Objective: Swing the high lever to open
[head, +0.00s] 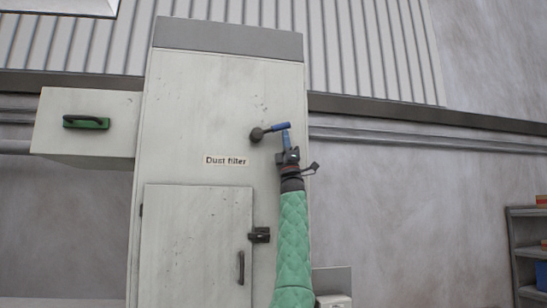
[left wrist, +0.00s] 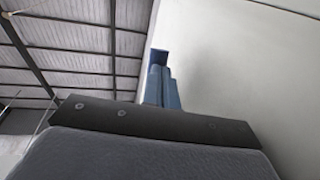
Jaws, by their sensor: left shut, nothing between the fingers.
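The high lever (head: 274,128) is on the upper right of the tall pale cabinet face. It has a dark round pivot at its left end and a blue grip pointing right and slightly up. My left gripper (head: 286,138) is just below the grip's right end, with its blue fingers pointing up. In the left wrist view the fingers (left wrist: 164,88) are together with nothing between them. A darker blue piece (left wrist: 158,57), apparently the lever's grip, shows just beyond their tips. I cannot tell whether they touch. My right gripper is not in view.
The cabinet (head: 205,110) bears a "Dust filter" label (head: 226,161). Below is a closed door (head: 195,240) with a dark handle (head: 241,268) and latch (head: 260,235). A box with a green handle (head: 86,122) juts out left. A shelf (head: 522,250) stands far right.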

